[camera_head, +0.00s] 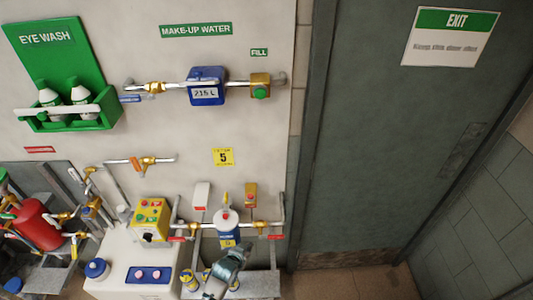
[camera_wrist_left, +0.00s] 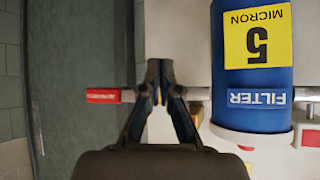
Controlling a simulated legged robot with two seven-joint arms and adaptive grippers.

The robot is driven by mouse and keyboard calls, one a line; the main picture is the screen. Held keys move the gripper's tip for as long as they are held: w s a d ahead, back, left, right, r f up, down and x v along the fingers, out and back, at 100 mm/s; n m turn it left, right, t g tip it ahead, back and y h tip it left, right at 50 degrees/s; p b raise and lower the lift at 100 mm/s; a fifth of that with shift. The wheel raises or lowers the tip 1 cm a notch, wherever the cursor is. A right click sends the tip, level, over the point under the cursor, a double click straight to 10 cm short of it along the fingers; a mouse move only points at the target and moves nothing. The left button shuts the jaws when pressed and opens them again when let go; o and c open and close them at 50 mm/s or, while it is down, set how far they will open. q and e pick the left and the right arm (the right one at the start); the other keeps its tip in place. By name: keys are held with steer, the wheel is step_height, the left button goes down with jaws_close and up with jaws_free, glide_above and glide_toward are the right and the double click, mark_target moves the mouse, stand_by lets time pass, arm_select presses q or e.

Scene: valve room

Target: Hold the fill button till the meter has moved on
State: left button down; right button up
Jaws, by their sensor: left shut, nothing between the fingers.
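The fill button is a round green button (camera_head: 261,92) on a brass block under the green FILL label (camera_head: 259,53), at the upper middle of the head view. The meter (camera_head: 207,86) is a blue body on the same pipe, left of the button; its white display seems to read 215 L. My left gripper (camera_head: 238,250) is low in the head view, well below the button and apart from it. In the left wrist view its two fingertips (camera_wrist_left: 160,78) are together with nothing between them. My right gripper is not in view.
A blue filter (camera_wrist_left: 252,105) stands beside my left gripper, with a pipe and a red handle (camera_wrist_left: 103,96) close by. A yellow button box (camera_head: 150,218) and a white cabinet (camera_head: 135,265) stand left. The wall between filter and meter is mostly clear.

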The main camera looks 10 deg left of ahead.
mark_target(260, 94)
arm_select(q)
steer(key=w+d+r+t+h, duration=0.1)
steer(key=w+r+t, duration=0.3)
steer(key=r, duration=1)
steer(key=w+d+r+t+h, duration=0.15)
steer(key=w+r, duration=0.45)
steer(key=r, duration=0.8)
steer(key=s+d+r+m+t+h, duration=0.1)
steer(key=s+r+m+t+h, duration=0.15)
steer(key=r, duration=0.75)
steer(key=s+d+r+m+t+h, duration=0.1)
steer(key=s+r+t, duration=0.15)
steer(key=r, duration=0.85)
steer(key=s+d+r+m+t+h, duration=0.1)
steer(key=s+d+r+h, duration=0.15)
steer(key=r, duration=0.75)
steer(key=w+a, duration=0.4)
steer(key=w, duration=0.4)
steer(key=shift+f+y, duration=0.15)
steer(key=shift+y, duration=0.3)
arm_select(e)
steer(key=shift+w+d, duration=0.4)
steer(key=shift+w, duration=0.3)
arm_select(q)
steer(key=shift+a, duration=0.1)
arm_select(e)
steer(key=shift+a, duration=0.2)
